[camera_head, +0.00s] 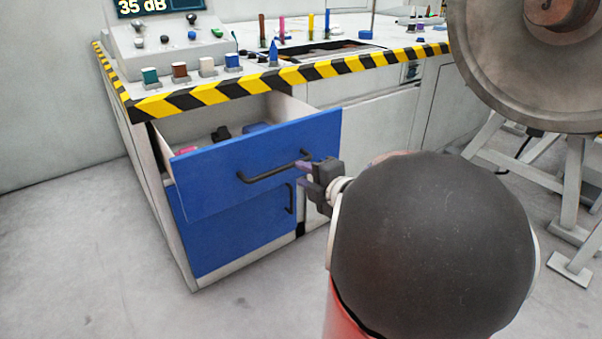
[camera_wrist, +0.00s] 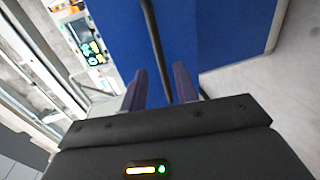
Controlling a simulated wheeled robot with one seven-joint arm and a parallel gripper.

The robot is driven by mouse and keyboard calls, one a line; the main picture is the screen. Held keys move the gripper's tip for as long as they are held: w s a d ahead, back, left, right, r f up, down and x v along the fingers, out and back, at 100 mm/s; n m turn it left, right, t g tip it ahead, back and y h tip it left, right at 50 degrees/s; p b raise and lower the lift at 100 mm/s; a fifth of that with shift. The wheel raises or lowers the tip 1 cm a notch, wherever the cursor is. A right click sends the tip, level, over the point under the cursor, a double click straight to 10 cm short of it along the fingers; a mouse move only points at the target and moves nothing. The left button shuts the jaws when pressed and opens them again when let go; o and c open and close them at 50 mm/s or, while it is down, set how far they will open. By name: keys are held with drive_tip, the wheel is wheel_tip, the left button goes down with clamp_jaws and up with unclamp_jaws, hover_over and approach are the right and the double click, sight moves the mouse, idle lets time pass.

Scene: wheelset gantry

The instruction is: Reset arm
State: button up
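My gripper (camera_head: 306,171) is at the right end of the black handle (camera_head: 262,178) on the open blue drawer (camera_head: 222,182). In the wrist view the two purple fingers of my gripper (camera_wrist: 165,90) are spread apart. The black handle (camera_wrist: 153,45) runs up the picture between and beyond them, against the blue drawer front (camera_wrist: 180,30). The fingers do not appear closed on the bar; whether one touches it I cannot tell. My dark rounded arm link fills the lower right of the head view.
The drawer holds a black item (camera_head: 220,133) and a pink item (camera_head: 186,151). A lower blue door (camera_head: 235,232) is shut. The bench edge (camera_head: 290,76) has yellow-black stripes, with coloured items above. A large metal wheel (camera_head: 500,60) stands at right. Floor at left is clear.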

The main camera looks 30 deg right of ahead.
drive_tip(key=s+a+r+m+g+h+p, duration=0.35)
drive_tip(key=a+r+m+h, duration=0.2)
drive_tip(key=m, duration=0.65)
drive_tip(key=s+a+f+m+g+y+p, duration=0.2)
drive_tip(key=s+a+m+g+y, duration=0.3)
drive_tip(key=s+a, duration=0.8)
drive_tip(key=shift+s+a+f+m+g, duration=0.25)
drive_tip(key=shift+a+m+g, duration=0.5)
drive_tip(key=shift+a, duration=0.45)
